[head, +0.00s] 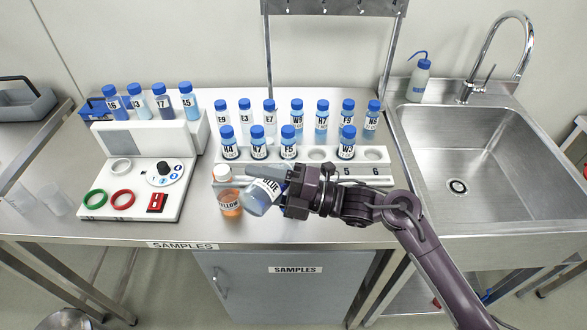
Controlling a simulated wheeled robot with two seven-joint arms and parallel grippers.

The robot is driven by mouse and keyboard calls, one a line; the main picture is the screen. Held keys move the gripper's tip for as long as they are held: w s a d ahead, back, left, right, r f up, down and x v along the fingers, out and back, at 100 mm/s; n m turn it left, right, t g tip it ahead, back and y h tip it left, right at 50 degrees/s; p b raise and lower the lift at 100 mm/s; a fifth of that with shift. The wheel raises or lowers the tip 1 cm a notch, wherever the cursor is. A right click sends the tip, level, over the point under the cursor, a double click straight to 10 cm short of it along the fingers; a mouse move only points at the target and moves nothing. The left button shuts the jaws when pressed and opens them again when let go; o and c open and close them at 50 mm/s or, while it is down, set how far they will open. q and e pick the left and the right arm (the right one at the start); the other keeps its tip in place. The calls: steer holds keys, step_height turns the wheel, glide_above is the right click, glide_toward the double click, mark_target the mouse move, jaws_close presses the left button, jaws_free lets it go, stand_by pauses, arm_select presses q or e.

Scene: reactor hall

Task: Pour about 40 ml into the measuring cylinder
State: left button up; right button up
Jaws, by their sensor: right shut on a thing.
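My right gripper (282,193) is shut on a bottle labelled BLUE (262,197) and holds it tilted over the front of the bench. Beside it on the left is a clear vessel labelled YELLOW (230,204) with orange liquid and an orange-white top. The two overlap in the picture, and I cannot tell whether they touch. Two clear, empty-looking vessels, one of them a cup (56,201), stand at the bench's far left. I cannot tell which vessel is the measuring cylinder. My left gripper is not in view.
A white numbered rack (290,171) with several blue-capped bottles stands behind my gripper. At left are a white device (140,185) with a dial and a green ring (95,199) and a red ring (122,199). A steel sink (470,150) is at right.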

steer(key=shift+r, duration=0.1)
stand_by(0.7)
steer(key=shift+f, duration=0.25)
steer(key=shift+s+f+n+h, duration=0.2)
steer(key=shift+n+h, duration=0.1)
steer(key=shift+n, duration=0.5)
step_height(320, 180, up, 4)
steer(key=n+h+p, duration=0.1)
steer(key=n+p, duration=0.1)
steer(key=p, duration=0.2)
steer(key=shift+f+n, duration=0.2)
steer(key=shift+n, duration=0.2)
steer(key=shift+g, duration=0.3)
steer(key=shift+f+n+b, duration=0.3)
steer(key=shift+f+b, duration=0.05)
steer(key=shift+b, duration=0.15)
steer(key=shift+w+f+n+h+b, duration=0.1)
steer(key=shift+f+n+h+b, duration=0.25)
steer(key=shift+b, duration=0.45)
steer(key=shift+r, duration=0.15)
